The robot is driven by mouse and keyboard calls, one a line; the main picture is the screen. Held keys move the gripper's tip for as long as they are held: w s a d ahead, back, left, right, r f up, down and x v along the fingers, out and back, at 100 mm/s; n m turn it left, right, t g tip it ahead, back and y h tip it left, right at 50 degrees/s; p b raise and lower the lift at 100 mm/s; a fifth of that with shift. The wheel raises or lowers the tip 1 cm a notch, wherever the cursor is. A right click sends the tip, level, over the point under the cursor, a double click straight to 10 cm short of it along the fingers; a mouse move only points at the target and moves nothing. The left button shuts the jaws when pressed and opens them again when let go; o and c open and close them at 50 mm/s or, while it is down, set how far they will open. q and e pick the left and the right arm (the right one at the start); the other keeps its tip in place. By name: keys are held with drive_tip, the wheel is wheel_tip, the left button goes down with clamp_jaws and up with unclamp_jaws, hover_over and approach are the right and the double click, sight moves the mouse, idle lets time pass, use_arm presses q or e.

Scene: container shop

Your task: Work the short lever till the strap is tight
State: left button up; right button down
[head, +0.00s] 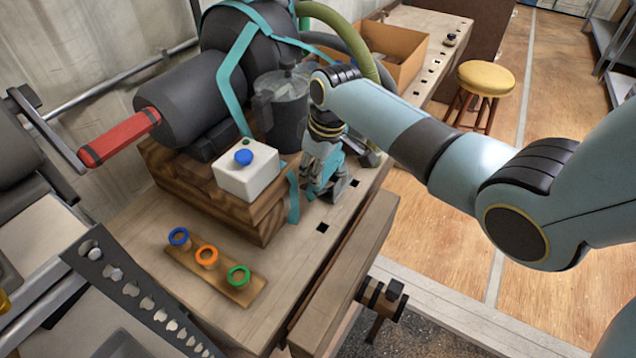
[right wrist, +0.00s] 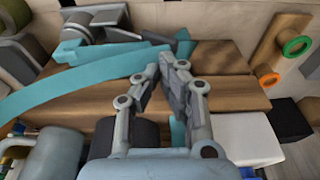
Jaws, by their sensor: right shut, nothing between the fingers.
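A teal strap (head: 233,70) runs over a dark grey, motor-like machine (head: 185,100) that sits on stacked wooden blocks (head: 215,200); a loose-looking strap end (head: 293,198) hangs at the blocks' right side. In the right wrist view the strap (right wrist: 60,85) leads toward a grey metal fitting (right wrist: 95,22), probably the ratchet with the short lever. I cannot make out its lever position. My right gripper (head: 318,188) is shut and empty, low beside the blocks. In the right wrist view its fingertips (right wrist: 172,62) are close to the strap, apart from the fitting; contact is unclear. My left gripper is out of view.
A white box with a blue button (head: 247,175) stands on the blocks. A board with blue, orange and green rings (head: 215,268) lies in front. A dark clear-walled canister (head: 282,105) stands behind my gripper. A red handle (head: 120,138) juts left. The bench's front right is clear.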

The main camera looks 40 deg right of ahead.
sight(316, 188)
drive_tip(key=shift+f+b, duration=1.9)
drive_tip(key=shift+f, duration=1.15)
wheel_tip(316, 188, up, 6)
drive_tip(key=p, duration=0.6)
drive_tip(key=shift+r+p, duration=0.2)
drive_tip(key=shift+p, duration=0.15)
drive_tip(key=shift+f, duration=0.1)
drive_tip(key=shift+s+f+b, duration=0.1)
drive_tip(key=shift+f+b, duration=2.3)
drive_tip(key=shift+f, duration=0.8)
wheel_tip(316, 188, up, 7)
drive_tip(key=p, duration=0.6)
drive_tip(key=shift+f+p, duration=0.2)
drive_tip(key=shift+p, duration=0.15)
drive_tip(key=shift+f, duration=0.15)
